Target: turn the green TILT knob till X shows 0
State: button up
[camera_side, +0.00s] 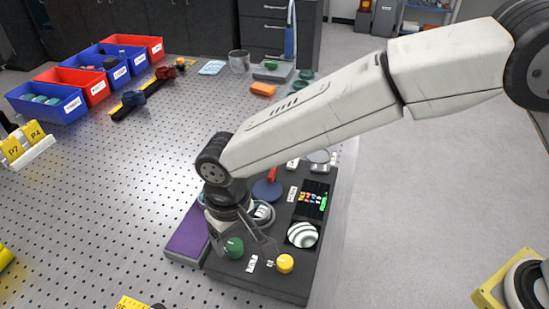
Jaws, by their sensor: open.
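The green TILT knob (234,247) stands at the front left of the dark instrument panel (262,281). My gripper (245,246) is low over the front of the panel, its fingers spread, with the green knob near its left finger. I cannot tell whether either finger touches the knob. A small dark screen (312,200) with coloured characters is on the panel's right side; its X value is too small to read. A round view of black and white fringes (302,234) lies below the screen.
A yellow knob (284,263) stands close to the right of my gripper. A blue disc with a red handle (268,189) is behind it. A purple pad (188,235) lies left of the panel. Red and blue bins (46,103) stand far left. The perforated table's middle is largely clear.

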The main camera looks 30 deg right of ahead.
aim_at(234, 245)
jog(key=shift+f, duration=1.05)
grip_shut()
jog(key=shift+n, duration=2.5)
grip_release()
